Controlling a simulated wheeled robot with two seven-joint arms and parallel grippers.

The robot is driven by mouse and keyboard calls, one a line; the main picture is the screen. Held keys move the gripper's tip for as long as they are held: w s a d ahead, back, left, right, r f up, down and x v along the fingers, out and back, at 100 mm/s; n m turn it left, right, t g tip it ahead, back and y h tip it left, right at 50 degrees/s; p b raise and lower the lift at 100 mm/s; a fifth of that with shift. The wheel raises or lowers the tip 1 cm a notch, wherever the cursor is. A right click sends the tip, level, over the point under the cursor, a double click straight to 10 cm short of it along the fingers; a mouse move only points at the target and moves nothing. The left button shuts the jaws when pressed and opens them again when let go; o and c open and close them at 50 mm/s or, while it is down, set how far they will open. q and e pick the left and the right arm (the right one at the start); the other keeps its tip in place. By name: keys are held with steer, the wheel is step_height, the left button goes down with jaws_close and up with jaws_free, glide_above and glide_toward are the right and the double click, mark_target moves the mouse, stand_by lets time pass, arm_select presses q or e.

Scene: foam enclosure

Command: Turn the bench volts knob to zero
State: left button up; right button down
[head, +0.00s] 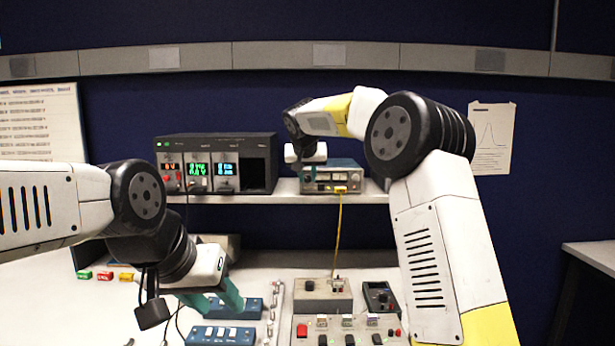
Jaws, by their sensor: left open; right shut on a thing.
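A small blue-grey bench unit (345,168) with a pale front panel stands on the shelf. My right gripper (308,174) is at the left part of its front and is shut on what seems to be the volts knob. The knob itself is hidden behind my fingers and wrist, so its pointer and setting cannot be read. My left gripper (220,304) is open and empty. Its teal fingers are low over the bench, near blue switch blocks (222,335).
A black rack unit (262,160) with lit displays stands left on the shelf (288,190). A yellow cable (338,235) runs from the blue-grey unit down to a grey box (322,296). A switch panel (350,328) and a dark meter (380,297) are on the bench.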

steer(key=n+h, duration=0.1)
steer(key=h, duration=0.1)
steer(key=a+n+h, duration=0.1)
steer(key=shift+f+h, duration=0.1)
steer(key=shift+h, duration=0.3)
steer(key=h, duration=0.1)
steer(key=n+h, duration=0.1)
steer(key=n+t+h, duration=0.1)
steer(key=shift+a+f, duration=0.2)
steer(key=shift+a, duration=0.05)
steer(key=n+h, duration=0.1)
steer(key=n+t+h, duration=0.1)
steer(key=h, duration=0.1)
steer(key=shift+a+f, duration=0.15)
steer(key=shift+f, duration=0.2)
steer(key=shift+f+n+t+h, duration=0.25)
steer(key=shift+n+t+h, duration=0.65)
steer(key=shift+n+h, duration=0.45)
steer(key=shift+n, duration=0.25)
steer(key=c, duration=1.2)
jaws_free()
steer(key=shift+c, duration=0.2)
